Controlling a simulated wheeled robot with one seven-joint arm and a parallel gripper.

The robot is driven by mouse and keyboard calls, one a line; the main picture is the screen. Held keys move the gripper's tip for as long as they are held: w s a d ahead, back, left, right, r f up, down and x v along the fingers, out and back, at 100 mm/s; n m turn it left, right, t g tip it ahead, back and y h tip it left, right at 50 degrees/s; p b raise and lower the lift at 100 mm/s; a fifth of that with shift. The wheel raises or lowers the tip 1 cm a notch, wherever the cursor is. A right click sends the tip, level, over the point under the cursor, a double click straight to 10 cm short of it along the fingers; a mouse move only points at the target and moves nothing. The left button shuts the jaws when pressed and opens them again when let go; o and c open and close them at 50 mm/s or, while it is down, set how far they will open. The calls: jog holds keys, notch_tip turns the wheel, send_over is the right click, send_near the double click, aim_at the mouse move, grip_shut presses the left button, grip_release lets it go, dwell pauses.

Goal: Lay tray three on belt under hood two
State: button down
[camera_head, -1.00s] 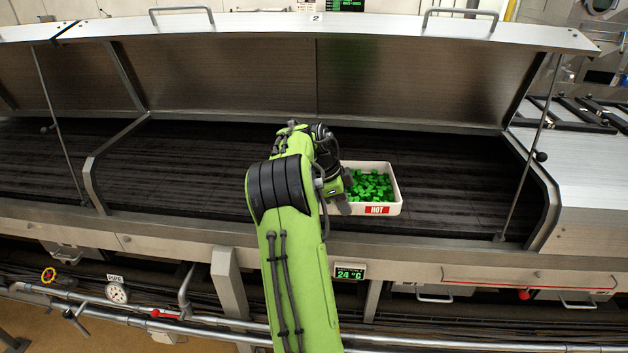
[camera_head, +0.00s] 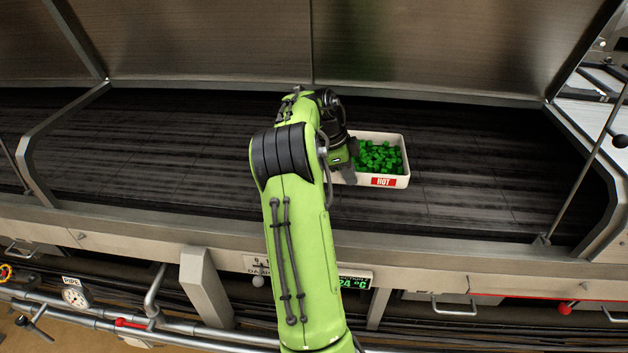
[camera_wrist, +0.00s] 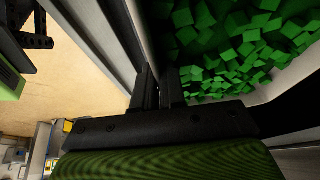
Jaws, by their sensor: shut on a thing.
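A white tray (camera_head: 408,168) full of green cubes (camera_head: 380,157), with a red HOT label on its front, is over the dark belt (camera_head: 200,150) under the raised hood (camera_head: 430,50). My gripper (camera_head: 347,172) is at the tray's left side, partly hidden by my arm. In the wrist view my gripper (camera_wrist: 158,88) is shut on the tray's wall, with the green cubes (camera_wrist: 240,45) just beyond. I cannot tell whether the tray's bottom touches the belt. No tray number is readable.
A steel front ledge (camera_head: 440,250) runs along the belt. A thin hood strut (camera_head: 585,175) stands at the right. A temperature display (camera_head: 355,280) and pipes (camera_head: 120,322) are below the ledge. The belt is clear on both sides of the tray.

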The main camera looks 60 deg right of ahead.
notch_tip(320, 180, down, 9)
jog(key=shift+f+b, duration=0.1)
jog(key=shift+b, duration=0.4)
jog(key=shift+a, duration=0.1)
jog(key=c, duration=1.2)
grip_release()
jog(key=shift+a, duration=0.1)
